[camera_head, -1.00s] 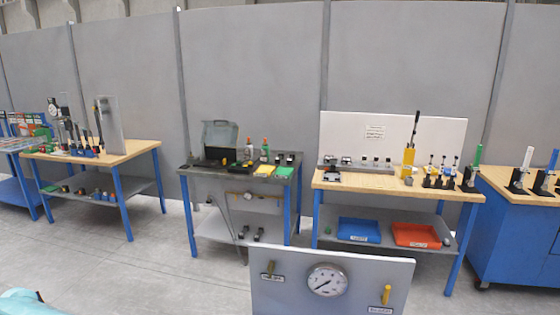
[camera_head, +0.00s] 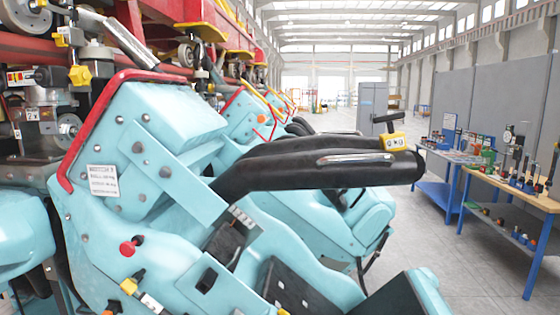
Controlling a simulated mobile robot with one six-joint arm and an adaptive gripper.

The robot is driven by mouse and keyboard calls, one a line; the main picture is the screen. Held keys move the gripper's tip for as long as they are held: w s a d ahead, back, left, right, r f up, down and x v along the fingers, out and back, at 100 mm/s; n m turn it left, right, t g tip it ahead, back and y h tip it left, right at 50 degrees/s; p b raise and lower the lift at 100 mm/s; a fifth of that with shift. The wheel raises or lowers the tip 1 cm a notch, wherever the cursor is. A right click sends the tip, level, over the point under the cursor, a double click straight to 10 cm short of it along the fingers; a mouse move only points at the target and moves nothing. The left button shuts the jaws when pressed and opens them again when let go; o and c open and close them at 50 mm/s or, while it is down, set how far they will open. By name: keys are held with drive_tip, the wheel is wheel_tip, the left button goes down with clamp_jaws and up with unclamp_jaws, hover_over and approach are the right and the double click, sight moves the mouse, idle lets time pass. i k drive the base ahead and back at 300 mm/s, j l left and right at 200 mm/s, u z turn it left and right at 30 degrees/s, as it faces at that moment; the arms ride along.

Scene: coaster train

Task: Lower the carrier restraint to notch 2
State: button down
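A black padded carrier restraint (camera_head: 310,165) reaches out to the right from the near turquoise train seat (camera_head: 160,115), roughly level. A silver grab handle (camera_head: 356,159) runs along its side, and a yellow piece (camera_head: 394,141) sits near its outer end. A small ribbed dark plate (camera_head: 243,217) shows on the seat side below the restraint; I cannot tell whether it marks notches. A red knob (camera_head: 129,247) and a yellow-tipped part (camera_head: 131,283) sit lower on the seat side. My gripper is not in view.
More turquoise seats stand in a row behind. Workbenches with tools (camera_head: 513,187) line the right wall. A grey cabinet (camera_head: 372,105) stands farther back. The grey floor (camera_head: 440,240) is clear between train and benches.

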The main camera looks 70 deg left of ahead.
sight(324, 160)
drive_tip(key=u, duration=2.05)
